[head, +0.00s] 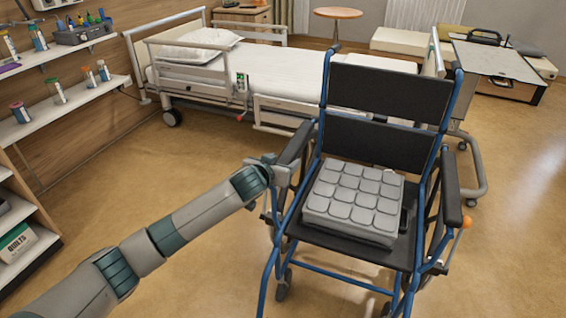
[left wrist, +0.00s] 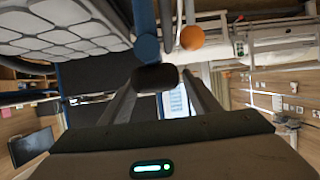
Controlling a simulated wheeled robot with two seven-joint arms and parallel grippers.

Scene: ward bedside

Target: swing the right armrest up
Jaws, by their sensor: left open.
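The blue-framed wheelchair (head: 380,129) faces me. Its right armrest (head: 297,142), a dark pad on the picture's left side, lies lowered, roughly level. My left gripper (head: 281,171) is at the front end of this armrest. In the left wrist view, my open left gripper (left wrist: 160,104) has its fingers on either side of the dark armrest end (left wrist: 155,77). I cannot tell whether they touch it. An orange knob (left wrist: 192,37) shows close by, beside a blue tube. The other armrest (head: 451,187) is also down. My right gripper is not in view.
A grey segmented cushion (head: 354,203) lies on the wheelchair seat. A bed (head: 290,75) stands behind the chair, and an overbed table (head: 497,62) is at the back right. Wall shelves (head: 62,100) with bottles are at left. The floor around the chair's front is clear.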

